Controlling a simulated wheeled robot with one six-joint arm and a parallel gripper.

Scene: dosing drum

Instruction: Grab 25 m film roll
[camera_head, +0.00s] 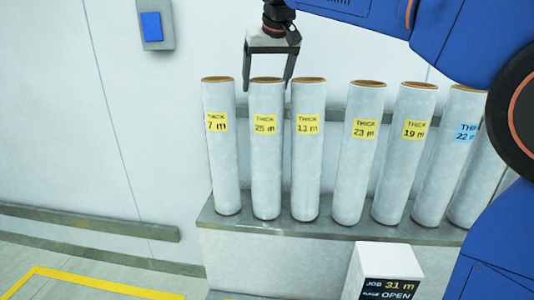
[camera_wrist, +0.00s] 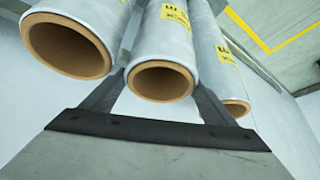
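The 25 m film roll (camera_head: 267,160) stands upright on the ledge, second from the left, with a yellow "THICK 25 m" label. In the wrist view, the middle roll (camera_wrist: 165,45) shows its brown hollow core end. My gripper (camera_head: 267,86) is at the top of this roll, pointing down, with one finger on each side of it. It also shows in the wrist view (camera_wrist: 158,98), its fingers wider apart than the roll end. It is open; whether either finger touches the roll is not clear.
Close neighbours are the 7 m roll (camera_head: 222,165) on the left and the 13 m roll (camera_head: 307,165) on the right. The 23 m roll (camera_head: 357,165), 19 m roll (camera_head: 405,165) and others stand further right on the grey ledge (camera_head: 290,227). A white display box (camera_head: 398,256) stands in front.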

